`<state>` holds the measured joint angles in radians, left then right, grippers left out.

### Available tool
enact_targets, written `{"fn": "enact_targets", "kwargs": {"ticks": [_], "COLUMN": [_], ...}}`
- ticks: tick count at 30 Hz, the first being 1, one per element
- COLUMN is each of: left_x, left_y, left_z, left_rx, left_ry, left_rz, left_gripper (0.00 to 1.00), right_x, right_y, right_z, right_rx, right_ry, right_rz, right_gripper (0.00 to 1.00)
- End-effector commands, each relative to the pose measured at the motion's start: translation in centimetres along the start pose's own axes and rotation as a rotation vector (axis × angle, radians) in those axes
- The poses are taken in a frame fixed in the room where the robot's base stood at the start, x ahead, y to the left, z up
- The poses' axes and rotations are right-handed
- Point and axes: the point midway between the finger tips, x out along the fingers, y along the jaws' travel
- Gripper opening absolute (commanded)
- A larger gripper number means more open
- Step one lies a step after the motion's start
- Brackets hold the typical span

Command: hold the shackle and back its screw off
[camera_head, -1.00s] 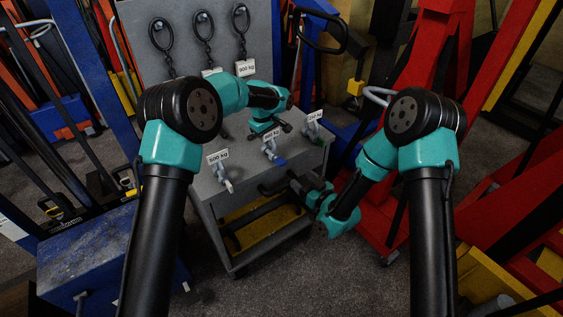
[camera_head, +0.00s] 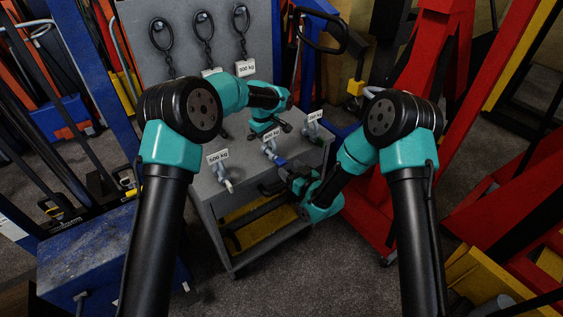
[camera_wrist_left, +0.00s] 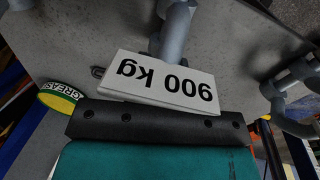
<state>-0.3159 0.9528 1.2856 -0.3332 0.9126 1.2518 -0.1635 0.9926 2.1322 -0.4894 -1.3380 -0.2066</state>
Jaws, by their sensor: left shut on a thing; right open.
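Three grey shackles with weight tags stand on the grey trolley top (camera_head: 240,180). The middle one, the 900 kg shackle (camera_head: 269,147), has a blue screw end (camera_head: 279,161) facing front. My left gripper (camera_head: 272,129) is shut on this shackle from above and behind; its fingertips are hard to make out. In the left wrist view the 900 kg tag (camera_wrist_left: 166,82) hangs before the black gripper body, with grey shackle (camera_wrist_left: 175,35) beyond it. My right gripper (camera_head: 294,181) is open and empty at the trolley's front side, below and right of the blue screw end.
The 500 kg shackle (camera_head: 222,174) stands to the left and the 250 kg shackle (camera_head: 313,131) to the right. Chains (camera_head: 204,32) hang on the back panel. A grease tin (camera_wrist_left: 60,96) shows in the left wrist view. Red jack frames (camera_head: 440,60) stand at the right.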

Motion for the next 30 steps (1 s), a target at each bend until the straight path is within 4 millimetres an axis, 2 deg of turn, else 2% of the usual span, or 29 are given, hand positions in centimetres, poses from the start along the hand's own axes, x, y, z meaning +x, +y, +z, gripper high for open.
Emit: {"fn": "enact_targets", "kwargs": {"ticks": [3, 9, 14, 21, 30], "left_x": [0.1, 0.1, 0.1, 0.1, 0.1], "left_y": [0.0, 0.0, 0.0, 0.0, 0.0], "left_z": [0.0, 0.0, 0.0, 0.0, 0.0], "left_rx": [0.0, 0.0, 0.0, 0.0, 0.0], "left_ry": [-0.001, -0.001, -0.001, -0.001, -0.001], "left_rz": [0.0, 0.0, 0.0, 0.0, 0.0], "left_gripper": [0.0, 0.0, 0.0, 0.0, 0.0], "right_x": [2.1, 4.6, 5.3, 5.3, 5.3], "right_y": [-0.1, -0.1, 0.0, 0.0, 0.0], "right_z": [0.1, 0.0, 0.0, 0.0, 0.0], "right_rx": [-0.001, -0.001, 0.0, 0.0, 0.0], "right_ry": [0.001, 0.0, -0.001, -0.001, -0.001], "right_rz": [-0.002, -0.001, 0.0, 0.0, 0.0], "right_gripper": [0.64, 0.64, 0.64, 0.64, 0.36]}}
